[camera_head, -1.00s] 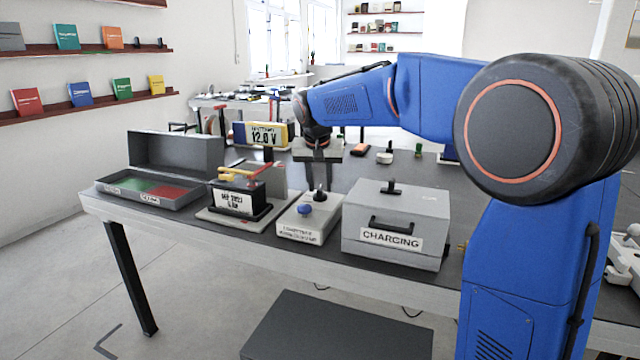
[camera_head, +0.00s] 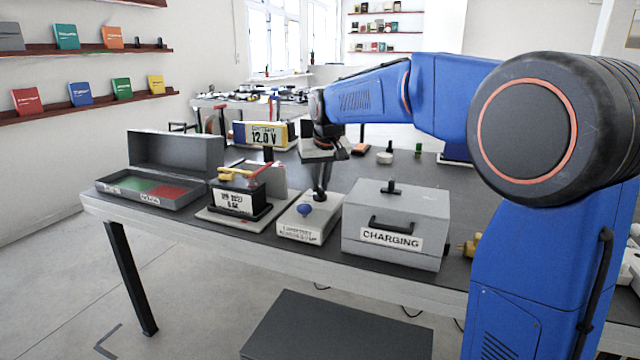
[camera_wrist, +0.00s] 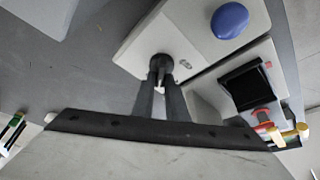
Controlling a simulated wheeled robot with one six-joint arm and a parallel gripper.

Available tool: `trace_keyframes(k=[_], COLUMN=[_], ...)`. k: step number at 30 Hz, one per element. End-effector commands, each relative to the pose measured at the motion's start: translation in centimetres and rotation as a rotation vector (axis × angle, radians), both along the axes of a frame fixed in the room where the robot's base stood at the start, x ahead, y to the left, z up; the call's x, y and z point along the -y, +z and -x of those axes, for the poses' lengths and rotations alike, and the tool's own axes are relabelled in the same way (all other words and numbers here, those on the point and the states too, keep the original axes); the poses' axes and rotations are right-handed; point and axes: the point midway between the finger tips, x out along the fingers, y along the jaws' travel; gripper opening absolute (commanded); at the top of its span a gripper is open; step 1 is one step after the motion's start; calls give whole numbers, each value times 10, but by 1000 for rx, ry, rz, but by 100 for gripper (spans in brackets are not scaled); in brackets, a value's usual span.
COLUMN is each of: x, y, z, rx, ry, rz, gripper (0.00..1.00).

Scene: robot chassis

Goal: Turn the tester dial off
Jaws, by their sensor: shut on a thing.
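The tester is a light grey box (camera_head: 299,232) on the table, with a label on its front that is too small to read. A blue round knob (camera_head: 305,209) is on its top, seen also in the wrist view (camera_wrist: 230,20). Behind that knob stands a small black dial (camera_wrist: 161,61). My gripper (camera_wrist: 160,78) is shut on the black dial from above, and its fingers hide part of it. In the head view my gripper (camera_head: 320,190) points down at the box. A display (camera_head: 262,134) behind reads 12.0 V.
A grey box marked CHARGING (camera_head: 392,239) stands close on the right. A battery (camera_head: 236,200) with red and yellow clamps sits on the left. An open grey case (camera_head: 160,190) with green and red sections lies further left.

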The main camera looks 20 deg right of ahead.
Motion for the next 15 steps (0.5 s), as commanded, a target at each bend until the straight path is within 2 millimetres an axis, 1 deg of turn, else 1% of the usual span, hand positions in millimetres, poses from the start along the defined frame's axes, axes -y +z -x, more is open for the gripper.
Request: trace_keyframes(k=[15], x=[1], y=[0], z=[-1], rx=[0], ry=[485], rz=[-1], gripper=[0])
